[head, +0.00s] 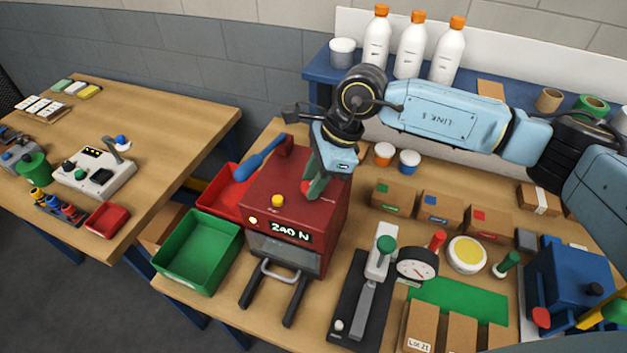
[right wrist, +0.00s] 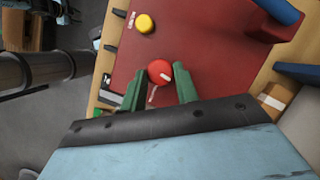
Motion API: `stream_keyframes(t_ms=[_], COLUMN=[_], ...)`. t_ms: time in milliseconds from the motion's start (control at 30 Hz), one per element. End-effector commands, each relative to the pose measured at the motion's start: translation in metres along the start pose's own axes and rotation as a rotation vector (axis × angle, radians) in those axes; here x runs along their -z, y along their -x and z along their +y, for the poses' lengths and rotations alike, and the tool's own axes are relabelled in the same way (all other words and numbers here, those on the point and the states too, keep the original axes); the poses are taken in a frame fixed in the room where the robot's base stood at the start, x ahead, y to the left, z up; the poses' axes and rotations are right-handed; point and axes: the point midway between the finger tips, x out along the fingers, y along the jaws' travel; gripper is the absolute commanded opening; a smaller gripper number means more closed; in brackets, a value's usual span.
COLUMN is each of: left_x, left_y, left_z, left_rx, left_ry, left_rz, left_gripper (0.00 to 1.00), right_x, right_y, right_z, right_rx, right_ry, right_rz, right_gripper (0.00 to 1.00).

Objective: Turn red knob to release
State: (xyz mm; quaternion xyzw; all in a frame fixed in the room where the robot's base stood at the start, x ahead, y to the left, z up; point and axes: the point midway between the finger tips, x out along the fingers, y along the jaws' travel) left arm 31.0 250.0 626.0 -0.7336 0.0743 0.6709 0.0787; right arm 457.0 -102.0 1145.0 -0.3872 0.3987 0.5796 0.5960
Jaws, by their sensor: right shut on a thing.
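The dark red machine (head: 262,195) stands on the wooden table, with a lit display reading 240 N on its front. In the right wrist view, the red knob (right wrist: 160,72), with a white line across it, sits on the machine's red top. My right gripper (head: 313,190) is over the right part of that top. Its green fingers (right wrist: 161,78) are on either side of the knob, shut on it. In the head view, the fingers mostly hide the knob. My left gripper is not in view.
A yellow button (head: 278,201) sits near the knob on the machine's top. A green bin (head: 199,252) and a red bin (head: 219,198) stand to the left. Small cardboard boxes (head: 440,208) stand to the right.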

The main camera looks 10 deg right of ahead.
Motion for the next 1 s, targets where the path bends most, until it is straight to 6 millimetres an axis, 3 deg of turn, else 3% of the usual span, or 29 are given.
stream_keyframes(t_ms=[1000], left_x=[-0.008], left_y=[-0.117], left_z=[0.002], left_rx=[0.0], left_ry=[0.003], left_rz=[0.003], left_gripper=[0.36], right_x=[-0.003], right_y=[-0.005], right_z=[0.007], right_rx=[0.371], right_ry=[-0.879], right_rz=[-0.004], right_gripper=[0.08])
